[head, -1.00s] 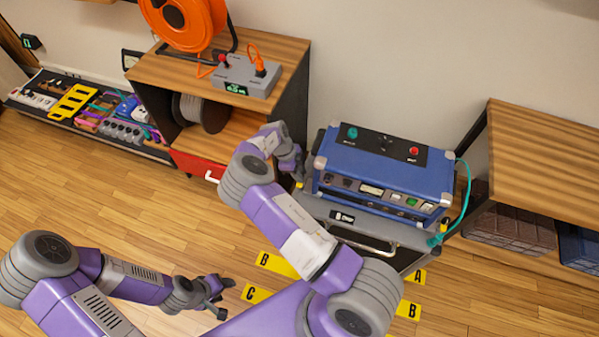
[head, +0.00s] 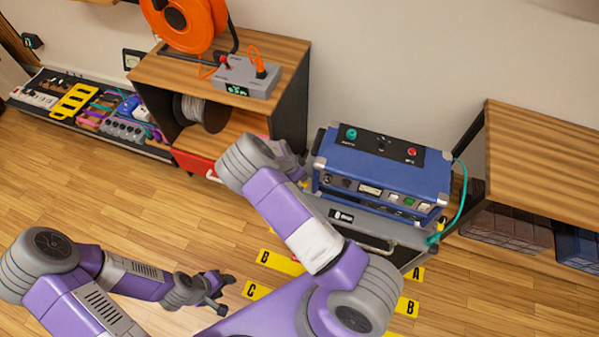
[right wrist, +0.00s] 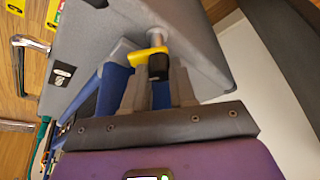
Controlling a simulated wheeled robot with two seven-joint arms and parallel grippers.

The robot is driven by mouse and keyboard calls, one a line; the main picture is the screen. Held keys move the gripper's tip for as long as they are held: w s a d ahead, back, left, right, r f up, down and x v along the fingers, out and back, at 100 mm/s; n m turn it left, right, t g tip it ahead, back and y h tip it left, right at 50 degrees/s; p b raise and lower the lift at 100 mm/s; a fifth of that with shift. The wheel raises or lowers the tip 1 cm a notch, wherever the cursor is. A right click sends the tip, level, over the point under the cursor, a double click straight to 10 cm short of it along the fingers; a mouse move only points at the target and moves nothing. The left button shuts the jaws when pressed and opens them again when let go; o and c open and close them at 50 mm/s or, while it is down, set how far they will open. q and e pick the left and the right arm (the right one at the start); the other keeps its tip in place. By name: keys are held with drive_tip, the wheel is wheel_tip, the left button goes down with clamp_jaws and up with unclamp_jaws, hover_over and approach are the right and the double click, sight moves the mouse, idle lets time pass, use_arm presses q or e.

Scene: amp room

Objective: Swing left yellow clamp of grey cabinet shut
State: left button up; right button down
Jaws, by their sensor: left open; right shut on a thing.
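The grey cabinet (head: 345,217) stands under a blue amp case (head: 385,172), and its grey side also shows in the right wrist view (right wrist: 125,30). The left yellow clamp (right wrist: 150,55) sits on a metal pin at that side and has a black end. My right gripper (right wrist: 160,88) is shut on the clamp, with the black end between its fingers. In the head view my right arm hides most of this gripper and the clamp. The other yellow clamp (head: 442,222) is at the cabinet's right. My left gripper (head: 221,294) is open and empty above the floor.
A wooden bench (head: 545,160) is at right. A teal cable (head: 462,200) hangs beside the case. Yellow lettered floor marks (head: 280,262) lie in front.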

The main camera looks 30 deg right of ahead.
drive_tip(key=n+t, duration=0.1)
drive_tip(key=n, duration=0.1)
drive_tip(key=n+t, duration=0.1)
drive_tip(key=n, duration=0.2)
drive_tip(key=shift+s+n+y, duration=0.15)
drive_tip(key=shift+n+y, duration=0.15)
drive_tip(key=shift+y, duration=0.1)
idle(0.3)
drive_tip(key=c, duration=0.9)
unclamp_jaws()
drive_tip(key=p+v, duration=0.2)
drive_tip(key=v, duration=0.5)
drive_tip(key=shift+s+r+p, duration=0.1)
drive_tip(key=shift+r+p, duration=0.15)
drive_tip(key=shift+p, duration=0.15)
